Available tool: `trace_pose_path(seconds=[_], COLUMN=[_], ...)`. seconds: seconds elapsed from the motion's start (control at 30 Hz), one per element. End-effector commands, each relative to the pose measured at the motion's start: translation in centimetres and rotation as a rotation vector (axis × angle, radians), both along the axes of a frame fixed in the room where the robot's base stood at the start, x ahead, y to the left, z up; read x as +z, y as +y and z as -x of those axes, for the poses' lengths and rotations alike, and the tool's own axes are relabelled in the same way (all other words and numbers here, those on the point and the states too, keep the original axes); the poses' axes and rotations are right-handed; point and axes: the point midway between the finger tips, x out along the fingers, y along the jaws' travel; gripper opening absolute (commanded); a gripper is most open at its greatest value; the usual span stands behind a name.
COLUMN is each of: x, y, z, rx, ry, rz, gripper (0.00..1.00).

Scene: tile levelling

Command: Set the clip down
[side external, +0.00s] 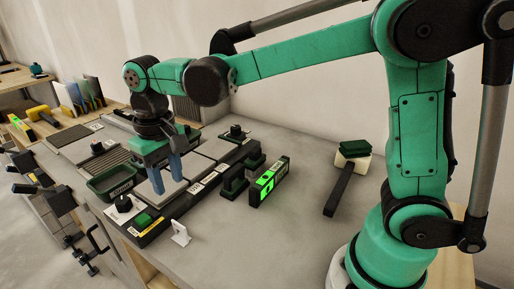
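A small white clip (180,234) stands upright on the grey table near its front edge, apart from the gripper. My gripper (166,182) points down over the tiles, up and to the left of that clip. Its two blue fingers are apart, and I see nothing between them. The fingertips are close to the tile surface, but I cannot tell whether they touch it. A green tray (96,191) with a label on its front is to the left of the fingers; its contents are too small to make out.
Grey tiles (200,167) lie around the gripper. A dark block with a green top (144,220) is at the front. A green-lit level (269,181) and dark green blocks (235,180) stand to the right. A black-handled tool (340,190) lies farther right. The table's front right is clear.

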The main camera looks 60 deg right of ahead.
Motion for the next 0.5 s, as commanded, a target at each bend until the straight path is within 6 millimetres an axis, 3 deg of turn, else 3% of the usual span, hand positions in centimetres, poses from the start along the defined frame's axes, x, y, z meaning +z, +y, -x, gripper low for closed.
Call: trace_pose_path(seconds=[0.27,0.5], x=[1.8,1.3], y=[-3.8,-7.4], z=[3.1,6.7], rx=[-0.006,-0.005], ry=[-0.214,-0.479], rz=[-0.034,-0.024], gripper=[0.37,0.37])
